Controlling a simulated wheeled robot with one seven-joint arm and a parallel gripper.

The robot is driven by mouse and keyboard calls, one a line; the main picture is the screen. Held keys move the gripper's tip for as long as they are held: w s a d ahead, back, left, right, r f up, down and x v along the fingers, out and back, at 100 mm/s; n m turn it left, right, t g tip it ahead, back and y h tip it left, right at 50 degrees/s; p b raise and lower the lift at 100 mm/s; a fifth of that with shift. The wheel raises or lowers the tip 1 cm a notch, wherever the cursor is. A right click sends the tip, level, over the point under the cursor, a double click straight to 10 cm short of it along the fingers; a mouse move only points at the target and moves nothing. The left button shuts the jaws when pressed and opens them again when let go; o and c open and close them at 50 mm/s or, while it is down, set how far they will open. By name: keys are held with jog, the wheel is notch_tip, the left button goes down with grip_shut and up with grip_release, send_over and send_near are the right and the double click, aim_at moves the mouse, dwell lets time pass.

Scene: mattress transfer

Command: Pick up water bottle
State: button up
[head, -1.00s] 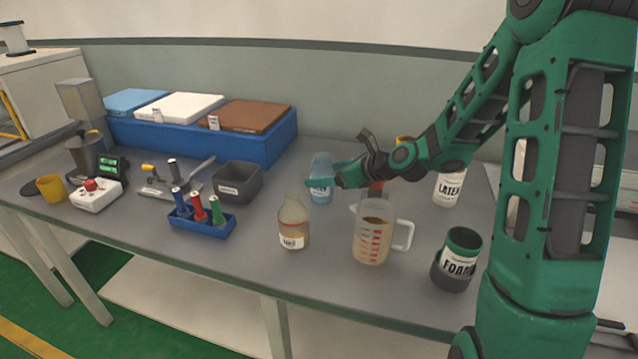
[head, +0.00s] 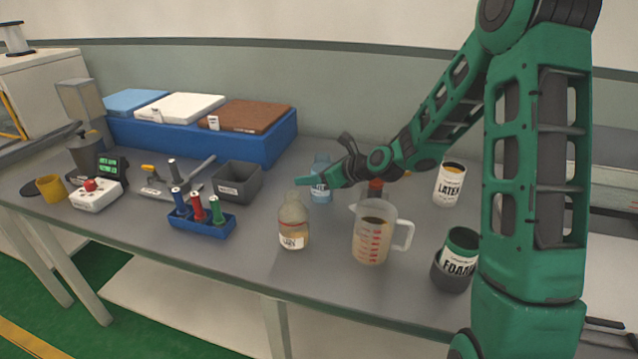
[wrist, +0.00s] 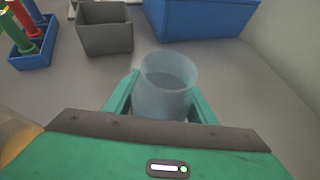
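The water bottle (head: 321,195) is light blue and translucent with a white label. It stands upright on the grey table, partly hidden behind my gripper in the head view. In the wrist view the bottle (wrist: 165,88) is between my two green fingers. My gripper (wrist: 162,98) is open around it, with a finger on either side and narrow gaps that are hard to judge. In the head view my gripper (head: 318,181) is level with the bottle's middle, reaching across it from the right.
A clear bottle (head: 292,222) and a measuring jug (head: 371,240) stand in front. A latex can (head: 448,186) and a foam can (head: 459,254) are to the right. A dark grey bin (head: 237,183) and blue tube rack (head: 201,222) are left, a blue case (head: 200,140) behind.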

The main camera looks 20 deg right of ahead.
jog(key=shift+c, duration=0.7)
jog(key=shift+r, duration=0.1)
jog(key=shift+r, duration=0.2)
notch_tip(320, 180, up, 17)
jog(key=shift+r, duration=0.15)
dwell(1.0)
